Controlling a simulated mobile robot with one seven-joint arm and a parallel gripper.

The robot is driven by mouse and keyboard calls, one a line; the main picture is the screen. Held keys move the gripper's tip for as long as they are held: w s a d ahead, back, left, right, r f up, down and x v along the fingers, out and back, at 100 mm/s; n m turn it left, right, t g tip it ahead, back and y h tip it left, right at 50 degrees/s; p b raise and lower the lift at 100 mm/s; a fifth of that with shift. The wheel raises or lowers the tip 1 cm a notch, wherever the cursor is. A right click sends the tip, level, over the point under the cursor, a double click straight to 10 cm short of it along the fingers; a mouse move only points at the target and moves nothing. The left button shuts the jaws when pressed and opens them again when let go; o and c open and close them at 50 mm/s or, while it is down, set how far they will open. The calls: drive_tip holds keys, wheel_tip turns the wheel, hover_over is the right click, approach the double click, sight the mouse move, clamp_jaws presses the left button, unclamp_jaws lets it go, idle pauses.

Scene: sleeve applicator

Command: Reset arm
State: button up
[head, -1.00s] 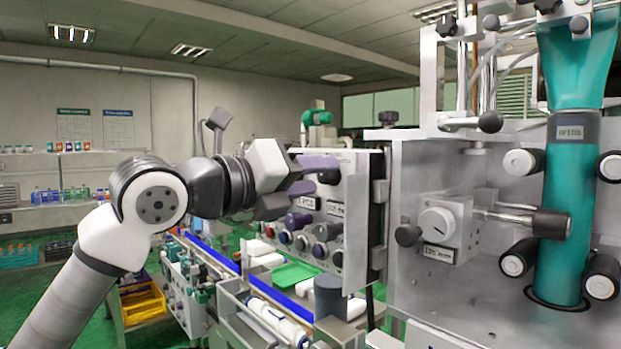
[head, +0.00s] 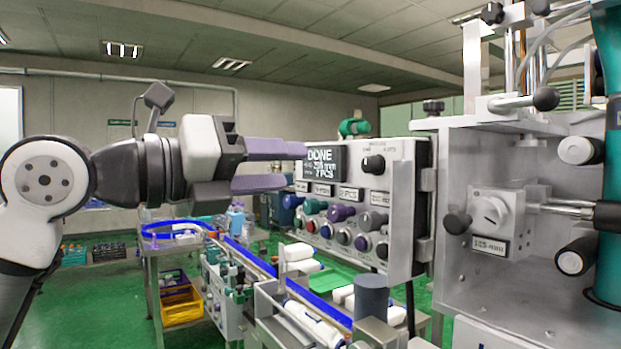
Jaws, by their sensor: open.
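My gripper (head: 290,166) is at the end of my arm in the left half of the head view. It points to the right, and its two purple-grey fingers are apart with nothing between them. The control panel (head: 362,205) stands just right of the fingertips. Its screen (head: 328,161) reads "DONE" with smaller lines below. A black knob (head: 373,164) sits beside the screen, and rows of coloured knobs and buttons lie lower on the panel. I cannot tell whether the fingertips touch the panel; they overlap its left edge in the picture.
A grey applicator housing (head: 497,130) with a dial (head: 489,211) and rollers fills the right. A conveyor with a blue rail (head: 250,258) and white bottles (head: 312,323) runs below. A yellow crate (head: 182,307) stands lower left.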

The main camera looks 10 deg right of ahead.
drive_tip(key=shift+s+a, duration=0.25)
drive_tip(key=shift+a, duration=0.4)
drive_tip(key=shift+s, duration=0.1)
